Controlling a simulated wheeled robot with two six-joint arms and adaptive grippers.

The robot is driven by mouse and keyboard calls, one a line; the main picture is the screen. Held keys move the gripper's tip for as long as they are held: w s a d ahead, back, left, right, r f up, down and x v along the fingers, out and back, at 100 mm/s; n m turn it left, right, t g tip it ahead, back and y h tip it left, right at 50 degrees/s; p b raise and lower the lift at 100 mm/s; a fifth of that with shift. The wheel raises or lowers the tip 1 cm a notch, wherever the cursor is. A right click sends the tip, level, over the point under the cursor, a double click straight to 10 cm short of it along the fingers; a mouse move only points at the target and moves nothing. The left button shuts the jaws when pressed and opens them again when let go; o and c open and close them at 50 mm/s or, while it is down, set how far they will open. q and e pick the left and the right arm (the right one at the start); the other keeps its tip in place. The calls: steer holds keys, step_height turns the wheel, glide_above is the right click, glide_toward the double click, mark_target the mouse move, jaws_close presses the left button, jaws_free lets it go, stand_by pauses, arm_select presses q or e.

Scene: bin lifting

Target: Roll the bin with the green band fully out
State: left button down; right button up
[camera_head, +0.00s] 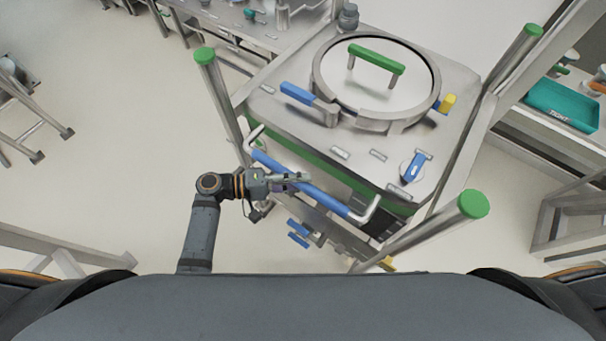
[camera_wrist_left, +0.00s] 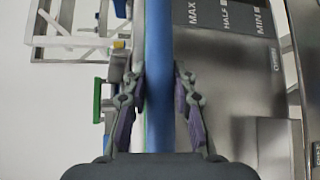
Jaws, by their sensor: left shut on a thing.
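The steel bin (camera_head: 455,88) with the green band (camera_head: 402,207) stands in front of me in the head view, between metal posts. Its round lid has a green handle (camera_head: 376,59). A blue push bar (camera_head: 330,201) runs along its near side. My left gripper (camera_head: 293,181) is shut on the blue bar, left of its middle. In the left wrist view its fingers lie on both sides of the blue bar (camera_wrist_left: 160,75). MAX, HALF and MIN marks show on the steel face beside it. My right gripper is not in view.
Green-capped posts (camera_head: 473,204) stand close around the bin, with another at the left (camera_head: 204,56). A steel bench (camera_head: 225,22) is at the back left. A teal tray (camera_head: 562,105) sits on a bench at the right. Pale floor is open left of the bin.

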arm_select(q)
steer(key=c, duration=1.2)
jaws_free()
steer(key=shift+s+a+f, duration=0.1)
steer(key=shift+s+a, duration=0.1)
steer(key=shift+s, duration=0.15)
steer(key=shift+o, duration=0.7)
steer(key=shift+w+d, duration=0.2)
steer(key=shift+w, duration=0.05)
steer(key=s+a+r, duration=0.1)
steer(key=a, duration=1)
steer(key=shift+s+a+r, duration=0.35)
steer(key=shift+a, duration=0.05)
steer(key=shift+f, duration=0.1)
